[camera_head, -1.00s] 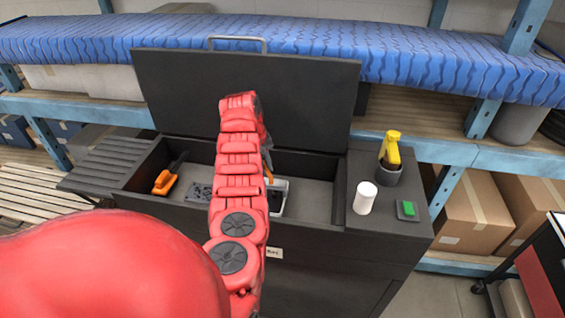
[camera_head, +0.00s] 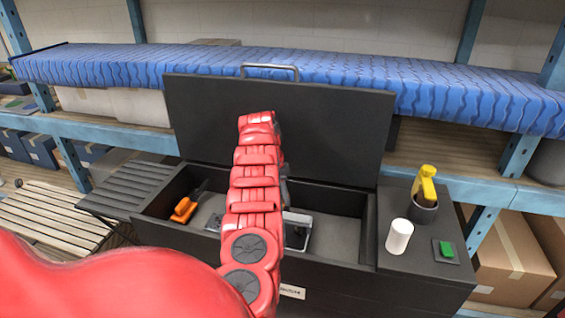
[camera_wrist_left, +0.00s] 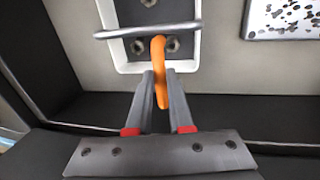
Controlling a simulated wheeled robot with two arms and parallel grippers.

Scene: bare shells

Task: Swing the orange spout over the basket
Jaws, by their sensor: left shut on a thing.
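The orange spout (camera_wrist_left: 158,62) shows in the left wrist view as a curved rod crossing a metal bar, with its lower end between my fingers. My left gripper (camera_wrist_left: 159,82) is shut on it. Behind the spout lies a white-rimmed tray (camera_wrist_left: 196,50) with a dark bottom and several nuts; I cannot tell whether this is the basket. The tray also shows in the head view (camera_head: 304,219), inside the black box, partly behind my red left arm. The arm hides the spout and most of the gripper there. My right gripper is not in view.
The black box has its lid (camera_head: 330,125) up behind my arm. An orange-handled tool (camera_head: 183,209) lies in its left part.

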